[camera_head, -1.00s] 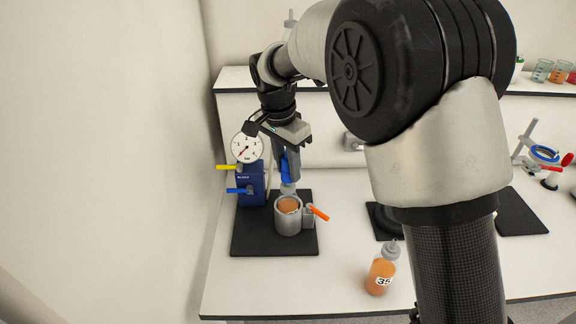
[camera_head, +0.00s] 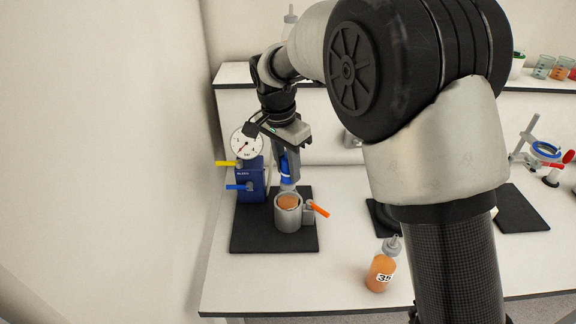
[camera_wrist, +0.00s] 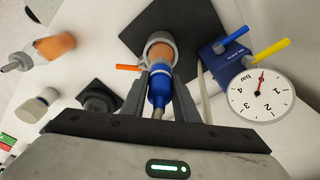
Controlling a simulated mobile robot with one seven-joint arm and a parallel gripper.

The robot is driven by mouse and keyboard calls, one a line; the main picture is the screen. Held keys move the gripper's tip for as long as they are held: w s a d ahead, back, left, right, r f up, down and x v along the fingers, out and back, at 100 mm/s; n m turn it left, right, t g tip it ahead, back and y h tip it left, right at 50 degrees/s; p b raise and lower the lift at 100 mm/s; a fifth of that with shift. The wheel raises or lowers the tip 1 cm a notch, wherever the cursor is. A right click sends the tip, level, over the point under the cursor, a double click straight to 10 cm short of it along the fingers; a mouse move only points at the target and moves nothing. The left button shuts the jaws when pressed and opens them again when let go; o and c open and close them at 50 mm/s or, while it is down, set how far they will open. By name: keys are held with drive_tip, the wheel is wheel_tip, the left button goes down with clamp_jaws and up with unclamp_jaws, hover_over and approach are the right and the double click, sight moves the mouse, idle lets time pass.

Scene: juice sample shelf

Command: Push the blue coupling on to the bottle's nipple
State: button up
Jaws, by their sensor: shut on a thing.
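The blue coupling (camera_head: 286,167) is between the fingers of my gripper (camera_head: 287,178), which is shut on it. In the wrist view, the coupling (camera_wrist: 159,86) sits between the two fingers (camera_wrist: 159,95) and points at the bottle. The bottle (camera_wrist: 160,52) with orange juice stands in a grey cup-shaped holder (camera_head: 288,220) with an orange lever (camera_head: 318,208). The coupling is above the bottle and in line with its top. The nipple is mostly hidden by the coupling and fingers, and I cannot tell how far the coupling covers it.
A blue box (camera_head: 250,184) with yellow and blue levers and a pressure gauge (camera_head: 247,143) stands left of the holder on a black mat (camera_head: 262,240). Another orange bottle (camera_head: 381,270), marked 35, stands at the front right. A ring stand (camera_head: 540,150) is far right.

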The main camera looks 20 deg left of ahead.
drive_tip(key=o, duration=1.2)
drive_tip(key=shift+c, duration=0.2)
wheel_tip(320, 180, up, 17)
drive_tip(key=s+a, duration=0.1)
drive_tip(key=s, duration=0.1)
drive_tip(key=s+d+r+n, duration=0.1)
drive_tip(key=s+d+r, duration=0.15)
drive_tip(key=d, duration=0.55)
drive_tip(key=s+d+n+t+y, duration=0.1)
drive_tip(key=s+d+n, duration=0.1)
drive_tip(key=s+d, duration=0.45)
drive_tip(key=s+d+n+t, duration=0.1)
drive_tip(key=s+d, duration=0.2)
drive_tip(key=d, duration=0.7)
drive_tip(key=s+d+f+n+t, duration=0.2)
drive_tip(key=s+d+f, duration=0.4)
drive_tip(key=s, duration=0.3)
drive_tip(key=shift+f+p, duration=0.15)
drive_tip(key=shift+p, duration=0.2)
